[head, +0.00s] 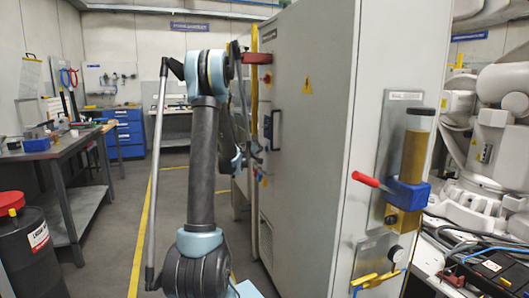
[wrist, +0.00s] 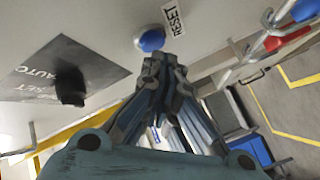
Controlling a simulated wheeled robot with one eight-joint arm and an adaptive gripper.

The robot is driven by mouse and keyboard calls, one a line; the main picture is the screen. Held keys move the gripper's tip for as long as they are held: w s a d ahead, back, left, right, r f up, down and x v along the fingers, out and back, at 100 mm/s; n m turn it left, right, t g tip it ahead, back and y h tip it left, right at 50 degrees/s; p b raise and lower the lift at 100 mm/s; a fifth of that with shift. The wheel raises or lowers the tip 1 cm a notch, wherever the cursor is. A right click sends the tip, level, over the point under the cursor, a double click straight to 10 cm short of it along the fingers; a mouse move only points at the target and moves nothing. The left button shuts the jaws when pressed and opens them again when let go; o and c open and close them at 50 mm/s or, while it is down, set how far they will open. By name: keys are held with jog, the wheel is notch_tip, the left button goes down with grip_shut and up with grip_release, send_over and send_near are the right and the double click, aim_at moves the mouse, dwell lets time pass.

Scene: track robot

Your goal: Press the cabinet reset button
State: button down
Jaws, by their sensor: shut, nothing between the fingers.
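The reset button is a round blue button (wrist: 151,39) on the pale cabinet face, with a white RESET label (wrist: 174,20) beside it in the wrist view. My gripper (wrist: 163,62) is shut and empty. Its fingertips are just below the button in the wrist view; I cannot tell whether they touch it. In the head view the grey cabinet (head: 310,130) stands right of my arm, and my gripper (head: 253,151) is near its left front face, small and partly hidden by my arm.
A black selector knob (wrist: 70,85) on a dark plate is left of the button in the wrist view. In the head view, a workbench (head: 60,150) and black drum (head: 33,250) stand left, with open floor between.

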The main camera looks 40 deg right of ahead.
jog(key=shift+w+a, duration=0.1)
jog(key=shift+a, duration=0.3)
jog(key=shift+a, duration=0.15)
jog(key=shift+w+a, duration=0.2)
jog(key=shift+a, duration=0.55)
jog(key=shift+w+a, duration=0.15)
jog(key=shift+a, duration=0.65)
jog(key=shift+w+a, duration=0.2)
jog(key=shift+a, duration=0.55)
jog(key=s+a+m+g+y, duration=0.1)
jog(key=s+a+g+y, duration=0.1)
jog(key=s+a, duration=0.65)
jog(key=s+a+m+g+y, duration=0.1)
jog(key=s+a+y, duration=0.3)
jog(key=a, duration=0.8)
jog(key=s+a+f+n+g+y, duration=0.2)
jog(key=s+a+f+y, duration=0.2)
jog(key=s+a, duration=1)
jog(key=s+a+f+n+g+y, duration=0.2)
jog(key=s+a+f+y, duration=0.2)
jog(key=s+a+f, duration=0.7)
jog(key=s+a, duration=0.4)
jog(key=shift+s+y, duration=0.3)
jog(key=shift+s, duration=0.05)
